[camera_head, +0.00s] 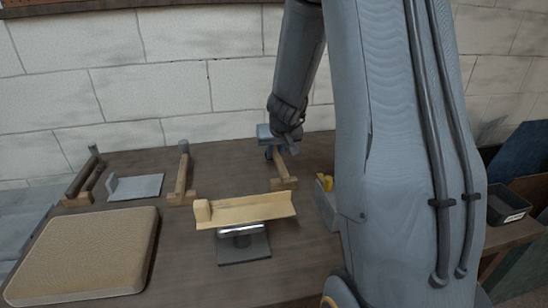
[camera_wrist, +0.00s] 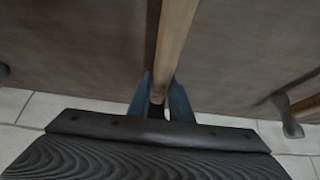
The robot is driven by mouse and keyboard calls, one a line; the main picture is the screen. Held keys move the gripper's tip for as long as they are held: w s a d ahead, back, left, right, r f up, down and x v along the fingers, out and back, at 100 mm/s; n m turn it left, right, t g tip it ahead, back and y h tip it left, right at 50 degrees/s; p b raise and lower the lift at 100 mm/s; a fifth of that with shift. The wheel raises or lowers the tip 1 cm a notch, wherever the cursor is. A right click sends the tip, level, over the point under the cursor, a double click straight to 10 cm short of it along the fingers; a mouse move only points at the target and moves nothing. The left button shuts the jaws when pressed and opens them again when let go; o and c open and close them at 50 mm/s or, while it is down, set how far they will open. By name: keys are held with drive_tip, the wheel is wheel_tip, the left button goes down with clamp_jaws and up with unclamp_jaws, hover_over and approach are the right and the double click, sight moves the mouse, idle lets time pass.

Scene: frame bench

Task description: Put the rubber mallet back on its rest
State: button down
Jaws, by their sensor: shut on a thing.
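My gripper (camera_head: 275,152) is at the back of the bench, near the wall. In the wrist view its two blue fingers (camera_wrist: 159,98) are shut on a slim wooden handle (camera_wrist: 174,40). In the head view this handle (camera_head: 283,166) runs forward from the fingers to a wooden block (camera_head: 284,184) on or just above the bench. The gripper hides its back end. I cannot tell for sure that this is the rubber mallet, or whether it is lifted. A similar wooden piece (camera_head: 184,172) with a grey end lies to the left.
A dark bar on a wooden base (camera_head: 77,201), a metal angle plate (camera_head: 140,187) and a tan pad (camera_head: 85,252) occupy the left. A wooden trough (camera_head: 245,210) stands on a metal base (camera_head: 244,250) in front. A grey container (camera_head: 327,203) stands right, partly behind my arm.

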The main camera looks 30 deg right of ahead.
sight(279, 159)
idle(0.3)
drive_tip(key=c, duration=1.6)
unclamp_jaws()
drive_tip(key=shift+r, duration=0.15)
drive_tip(key=p+v, duration=0.7)
drive_tip(key=v, duration=0.4)
drive_tip(key=shift+p, duration=0.4)
drive_tip(key=shift+s+a+r+p, duration=0.1)
drive_tip(key=shift+s+r+p, duration=0.2)
drive_tip(key=shift+r, duration=0.1)
